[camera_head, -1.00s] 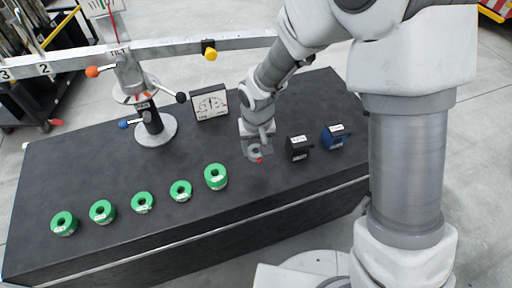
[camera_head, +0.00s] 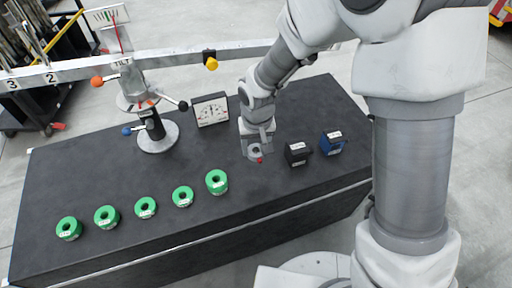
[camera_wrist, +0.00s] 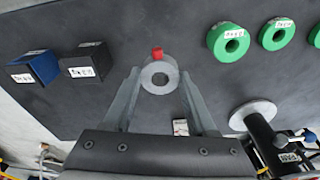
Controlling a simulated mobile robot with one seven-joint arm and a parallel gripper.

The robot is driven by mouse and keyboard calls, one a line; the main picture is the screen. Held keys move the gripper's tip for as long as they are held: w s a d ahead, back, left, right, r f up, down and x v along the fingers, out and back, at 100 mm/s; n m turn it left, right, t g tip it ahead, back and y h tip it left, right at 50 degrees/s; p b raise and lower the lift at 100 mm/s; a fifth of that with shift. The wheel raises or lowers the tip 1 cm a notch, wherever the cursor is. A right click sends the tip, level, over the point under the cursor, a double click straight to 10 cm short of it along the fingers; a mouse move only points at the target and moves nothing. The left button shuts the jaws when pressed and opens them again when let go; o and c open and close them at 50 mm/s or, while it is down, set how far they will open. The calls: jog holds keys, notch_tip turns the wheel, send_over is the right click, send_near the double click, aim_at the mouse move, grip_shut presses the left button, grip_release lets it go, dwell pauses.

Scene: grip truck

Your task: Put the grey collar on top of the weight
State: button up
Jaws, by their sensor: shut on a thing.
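The grey collar (camera_wrist: 160,77) is a short ring with a central hole and a red knob on its side. My gripper (camera_wrist: 159,82) is shut on it, with one finger on each side. In the head view the collar (camera_head: 255,150) is at my gripper (camera_head: 256,141), low over the dark bench; I cannot tell whether it touches the top. Several green ring weights with white labels stand in a row to the left. The nearest weight (camera_head: 217,182) looks taller than the others; it also shows in the wrist view (camera_wrist: 229,40).
A black block (camera_head: 298,154) and a blue block (camera_head: 333,142) stand right of my gripper on the bench (camera_head: 215,240). A dial gauge (camera_head: 211,110) stands behind. A post with a round base (camera_head: 158,138) and a long beam (camera_head: 170,58) occupy the back left.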

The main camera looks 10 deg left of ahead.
notch_tip(320, 180, up, 4)
jog(key=p, duration=0.2)
jog(key=shift+p, duration=0.3)
jog(key=shift+d, duration=0.1)
